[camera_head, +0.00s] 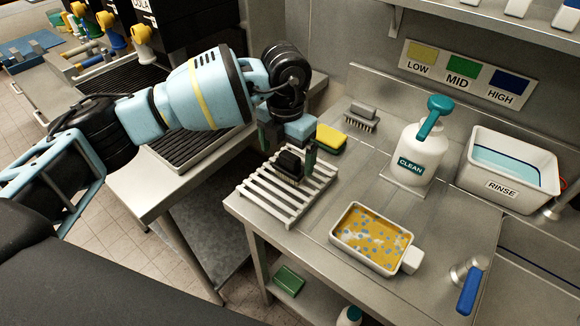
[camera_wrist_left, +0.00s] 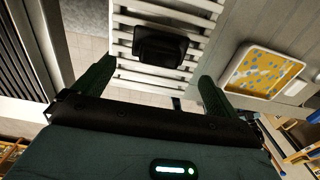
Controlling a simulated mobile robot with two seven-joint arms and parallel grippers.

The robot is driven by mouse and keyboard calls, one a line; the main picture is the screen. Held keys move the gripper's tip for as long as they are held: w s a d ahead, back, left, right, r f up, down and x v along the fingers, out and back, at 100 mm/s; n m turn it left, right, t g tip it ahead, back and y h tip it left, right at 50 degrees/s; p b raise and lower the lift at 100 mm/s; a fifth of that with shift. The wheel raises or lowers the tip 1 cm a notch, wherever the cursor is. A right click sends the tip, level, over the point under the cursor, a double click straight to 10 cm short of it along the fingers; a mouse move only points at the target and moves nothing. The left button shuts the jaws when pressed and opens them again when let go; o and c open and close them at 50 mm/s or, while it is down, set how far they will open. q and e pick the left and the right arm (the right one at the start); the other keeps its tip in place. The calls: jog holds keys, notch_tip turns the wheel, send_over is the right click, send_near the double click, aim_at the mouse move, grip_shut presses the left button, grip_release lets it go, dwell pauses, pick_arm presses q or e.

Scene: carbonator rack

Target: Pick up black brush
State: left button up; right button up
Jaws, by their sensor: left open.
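The black brush (camera_head: 289,165) lies on a white slatted rack (camera_head: 262,202) at the left end of the steel counter. My left gripper (camera_head: 287,149) is right above the brush with its dark green fingers apart. In the left wrist view the black brush (camera_wrist_left: 160,46) sits on the slats, ahead of and between the open fingertips (camera_wrist_left: 155,82). Nothing is held, and I see a gap between the fingers and the brush in that view. The brush's bristles are partly hidden. My right gripper is not in view.
A yellow-green sponge (camera_head: 331,140) and a grey brush (camera_head: 361,117) lie behind the rack. A tray of yellow liquid (camera_head: 340,232), also in the wrist view (camera_wrist_left: 262,72), stands to the right. A CLEAN pump bottle (camera_head: 417,155) and RINSE tub (camera_head: 507,187) stand farther right.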

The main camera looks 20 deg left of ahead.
aim_at(288, 168)
pick_arm(q)
jog(key=shift+w+f, duration=0.15)
jog(key=shift+f, duration=0.3)
jog(key=f, duration=0.5)
jog(key=shift+w, duration=0.4)
jog(key=shift+r, duration=0.1)
jog(key=shift+c, duration=0.3)
jog(key=c, duration=1.1)
jog(key=shift+o, duration=0.2)
jog(key=shift+r, duration=0.1)
